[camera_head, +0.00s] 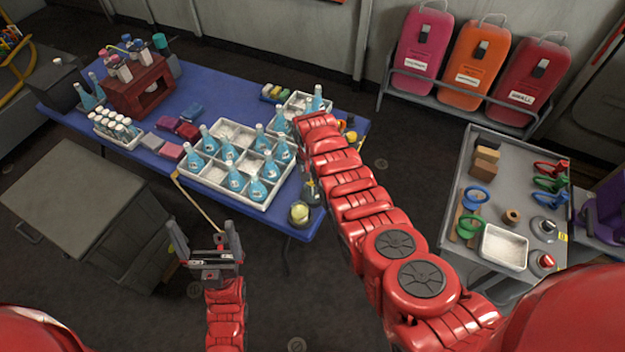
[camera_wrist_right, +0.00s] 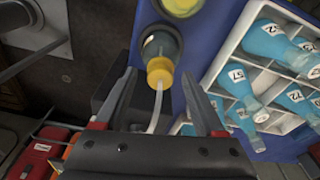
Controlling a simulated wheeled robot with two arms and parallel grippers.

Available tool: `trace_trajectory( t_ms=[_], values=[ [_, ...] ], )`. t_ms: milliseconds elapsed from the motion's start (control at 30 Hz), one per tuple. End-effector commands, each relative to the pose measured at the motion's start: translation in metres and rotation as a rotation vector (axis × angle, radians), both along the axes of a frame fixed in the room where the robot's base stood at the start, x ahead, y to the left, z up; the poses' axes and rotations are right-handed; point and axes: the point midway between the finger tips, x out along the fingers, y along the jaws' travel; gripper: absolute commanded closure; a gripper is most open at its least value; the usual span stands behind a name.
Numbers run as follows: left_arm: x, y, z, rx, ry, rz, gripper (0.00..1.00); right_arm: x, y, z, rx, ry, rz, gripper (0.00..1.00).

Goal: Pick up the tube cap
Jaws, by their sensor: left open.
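The tube cap (camera_wrist_right: 160,72) is yellow with a thin white tube (camera_wrist_right: 156,108) coming out of it. It sits on a dark, rounded bottle (camera_wrist_right: 160,44) in the right wrist view. My right gripper (camera_wrist_right: 158,88) is open, its two fingers spread to either side of the tube, with the cap near the fingertips; I cannot tell whether they touch it. In the head view the right gripper is hard to make out beyond my red arm at the table's right end. My left gripper (camera_head: 204,238) is open and empty, in front of the blue table, away from it.
The blue table (camera_head: 225,100) holds a white divided tray (camera_head: 212,176) of blue flasks, close beside the bottle. A yellow-filled flask (camera_head: 299,213) stands at the table's near right corner. A grey cart (camera_head: 510,152) with tools stands right; a grey cabinet (camera_head: 65,195) stands left.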

Motion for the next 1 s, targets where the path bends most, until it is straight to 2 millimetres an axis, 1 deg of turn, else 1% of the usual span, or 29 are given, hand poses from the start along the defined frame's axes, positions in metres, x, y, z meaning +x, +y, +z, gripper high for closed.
trace_trajectory(
  t_ms=[33,167,200,267,300,367,400,767,1000],
  values=[
    [0.0,0.0,0.0,0.0,0.0,0.0,0.0,0.0001,0.0,0.0001,0.0,0.0,0.0,0.37],
    [0.0,0.0,0.0,0.0,0.0,0.0,0.0,0.0002,0.0,0.0002,0.0,0.0,0.0,0.6],
    [0.0,0.0,0.0,0.0,0.0,0.0,0.0,0.0003,0.0001,0.0003,0.0,-0.001,0.0,0.68],
    [0.0,0.0,0.0,0.0,0.0,0.0,0.0,0.0003,0.0001,0.0003,0.0,-0.001,0.0,0.79],
    [-0.0001,0.0,0.0,0.0,0.0,0.0,0.0,0.0003,0.0001,0.0003,0.0,-0.001,0.0,0.86],
    [0.0,0.0,0.0001,0.0,0.0,0.0,0.0,0.0003,0.0001,0.0004,0.001,-0.001,0.0,0.96],
    [0.0,0.0,0.0,0.0,0.0,0.0,0.0,0.0003,0.0001,0.0003,0.0,-0.001,0.0,1.0],
    [0.0,0.0,-0.0001,0.0,0.0,0.0,0.0,0.0007,0.0002,0.0011,0.001,-0.001,0.0,1.0],
    [0.0,0.0,-0.0014,0.0,0.0,0.0,0.0,0.0025,0.0005,0.01,0.001,-0.006,0.0,1.0]
  ],
)
